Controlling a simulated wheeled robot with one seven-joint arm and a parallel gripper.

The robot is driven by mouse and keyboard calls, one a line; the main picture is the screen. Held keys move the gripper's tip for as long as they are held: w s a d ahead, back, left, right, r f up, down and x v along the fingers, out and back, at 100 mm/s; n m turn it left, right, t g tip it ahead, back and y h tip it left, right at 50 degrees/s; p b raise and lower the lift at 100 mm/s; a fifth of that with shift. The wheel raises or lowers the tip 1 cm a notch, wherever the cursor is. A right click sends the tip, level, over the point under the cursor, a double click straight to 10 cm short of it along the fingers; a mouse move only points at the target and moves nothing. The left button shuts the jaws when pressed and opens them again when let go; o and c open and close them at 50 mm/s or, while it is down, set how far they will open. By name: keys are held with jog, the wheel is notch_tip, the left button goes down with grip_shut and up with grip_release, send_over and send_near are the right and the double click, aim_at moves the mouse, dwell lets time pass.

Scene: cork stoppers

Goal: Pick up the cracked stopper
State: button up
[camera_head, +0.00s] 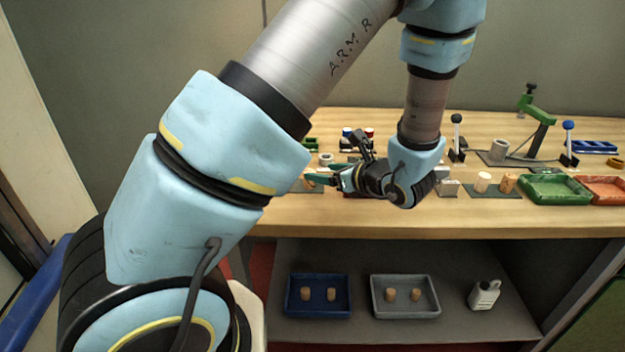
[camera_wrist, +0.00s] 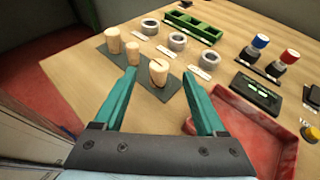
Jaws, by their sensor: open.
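In the wrist view, three cork stoppers stand in a row on a dark mat (camera_wrist: 117,60). The far stopper (camera_wrist: 112,41) is tall, and the middle stopper (camera_wrist: 133,52) is small. The near stopper (camera_wrist: 158,71) has a dark line across its pale top that looks like a crack. My gripper (camera_wrist: 160,75) is open and empty. Its two green fingers point toward the near stopper, which appears between the fingertips and slightly beyond them. In the head view, my gripper (camera_head: 322,178) is low over the bench, and the arm largely hides this row.
A red tray (camera_wrist: 228,103) lies close to the right finger. In the head view, a green tray (camera_head: 555,202) and more corks (camera_head: 482,182) are on the right.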

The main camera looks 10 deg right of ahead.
jog(key=shift+p+x, duration=1.2)
jog(key=shift+x, duration=2.35)
jog(key=shift+f, duration=0.15)
jog(key=shift+s, duration=0.1)
grip_shut()
